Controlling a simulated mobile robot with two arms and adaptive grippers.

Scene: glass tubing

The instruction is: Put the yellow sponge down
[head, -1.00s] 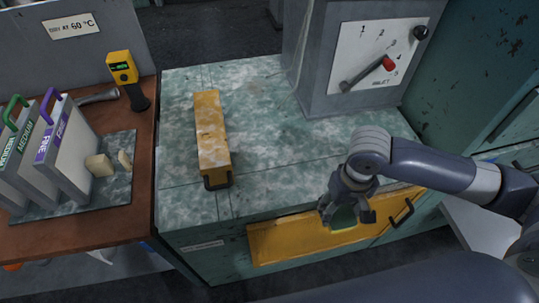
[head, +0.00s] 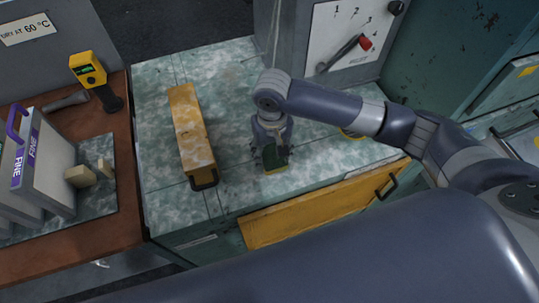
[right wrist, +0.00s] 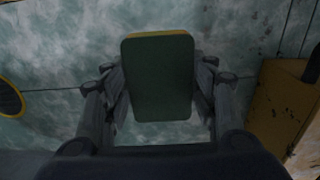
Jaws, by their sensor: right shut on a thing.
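The yellow sponge (head: 277,170) has a dark green face and a yellow body. In the head view it is in my right gripper (head: 272,155), over the mottled green-white worktop (head: 230,106) near its front edge. In the right wrist view the sponge's green face (right wrist: 160,80) fills the space between the two fingers (right wrist: 160,95), with a thin yellow strip along its top. The fingers are shut on its sides. I cannot tell whether the sponge touches the worktop. My left gripper is not in view.
A long yellow box with a black handle (head: 192,135) lies on the worktop left of the gripper. A yellow drawer front (head: 300,212) is below the front edge. A grey cabinet with a lever panel (head: 345,45) stands behind. Worktop between box and gripper is clear.

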